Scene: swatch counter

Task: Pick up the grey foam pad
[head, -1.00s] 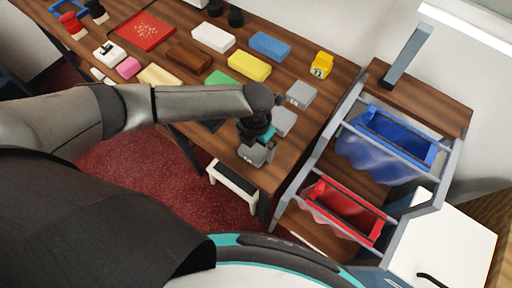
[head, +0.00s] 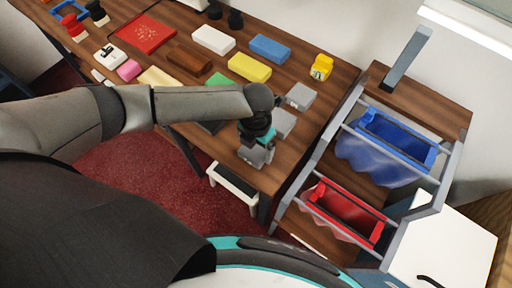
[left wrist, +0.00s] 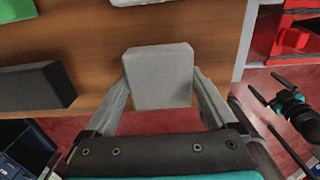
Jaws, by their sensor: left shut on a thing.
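The grey foam pad (left wrist: 160,75) is between the two fingers of my left gripper in the left wrist view. In the head view my left gripper (head: 256,158) points down near the table's front edge and is shut on the pad, which it largely hides there. I cannot tell whether the pad is clear of the tabletop. In the left wrist view my right gripper (left wrist: 262,82) shows at the right edge, apart from the table, with its fingers spread and empty.
Two other light grey blocks (head: 300,96) (head: 282,123) lie behind the gripper. A dark block (left wrist: 35,88) lies to its left. Yellow (head: 249,66), blue (head: 270,47) and white (head: 213,39) blocks lie farther back. A rack with blue (head: 395,138) and red (head: 343,212) bins stands right.

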